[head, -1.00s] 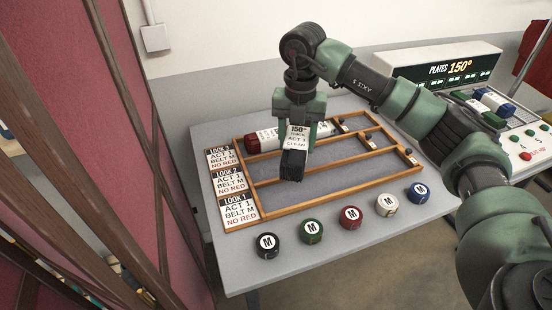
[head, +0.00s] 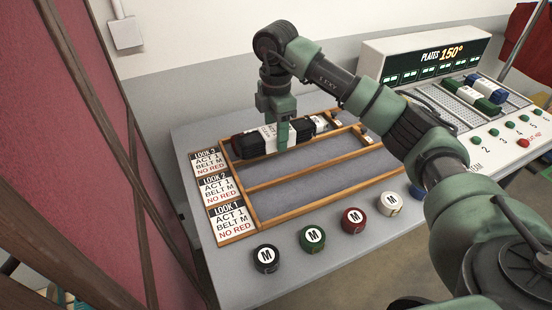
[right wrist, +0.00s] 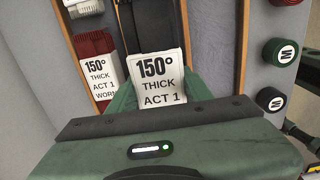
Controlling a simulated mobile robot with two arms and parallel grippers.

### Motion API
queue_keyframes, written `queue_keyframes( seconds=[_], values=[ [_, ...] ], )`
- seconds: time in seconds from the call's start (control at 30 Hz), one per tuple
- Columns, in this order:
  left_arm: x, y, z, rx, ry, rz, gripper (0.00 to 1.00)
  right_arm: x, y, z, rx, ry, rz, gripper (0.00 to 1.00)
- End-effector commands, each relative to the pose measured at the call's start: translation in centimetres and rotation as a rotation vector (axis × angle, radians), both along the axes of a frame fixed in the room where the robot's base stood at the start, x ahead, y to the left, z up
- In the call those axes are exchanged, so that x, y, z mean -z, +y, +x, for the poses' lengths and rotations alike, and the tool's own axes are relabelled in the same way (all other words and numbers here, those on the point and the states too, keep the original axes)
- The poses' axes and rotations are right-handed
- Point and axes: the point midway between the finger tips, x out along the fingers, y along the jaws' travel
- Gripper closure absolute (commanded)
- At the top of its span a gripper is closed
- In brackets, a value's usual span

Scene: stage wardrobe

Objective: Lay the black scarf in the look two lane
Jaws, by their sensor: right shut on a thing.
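The black scarf (head: 247,146) is a long roll with a white tag reading 150° THICK ACT 1 in the right wrist view (right wrist: 160,90). My right gripper (head: 283,136) is shut on it around its middle. The scarf lies lengthwise with the lanes, over the wooden tray (head: 335,199). In the wrist view it lines up with the middle lane; its height above the floor is hard to tell. The look two lane (head: 290,168) is the middle one, beside its LOOK 2 card (head: 218,189). My left gripper is out of view.
A red scarf (right wrist: 93,43) with a white tag lies in the adjoining look three lane, mostly hidden in the head view. The look one lane (head: 330,184) is bare. Several round M tins, one red (head: 353,221), line the front. A PLATES machine (head: 425,60) stands at right.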

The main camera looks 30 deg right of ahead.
Motion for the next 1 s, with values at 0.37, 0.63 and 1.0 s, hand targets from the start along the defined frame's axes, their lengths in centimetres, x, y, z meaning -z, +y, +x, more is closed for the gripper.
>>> queue_keyframes(
  seconds=[0.37,0.63,1.0],
  values=[
    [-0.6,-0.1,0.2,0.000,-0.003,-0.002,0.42,4.9,0.0,0.0,-0.001,-0.001,0.001,0.97],
    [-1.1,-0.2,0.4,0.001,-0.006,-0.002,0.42,8.4,0.0,-0.1,-0.001,0.001,0.001,0.97],
    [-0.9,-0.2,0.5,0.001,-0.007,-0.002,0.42,9.1,0.0,0.0,-0.002,-0.002,0.001,0.97]
  ],
)
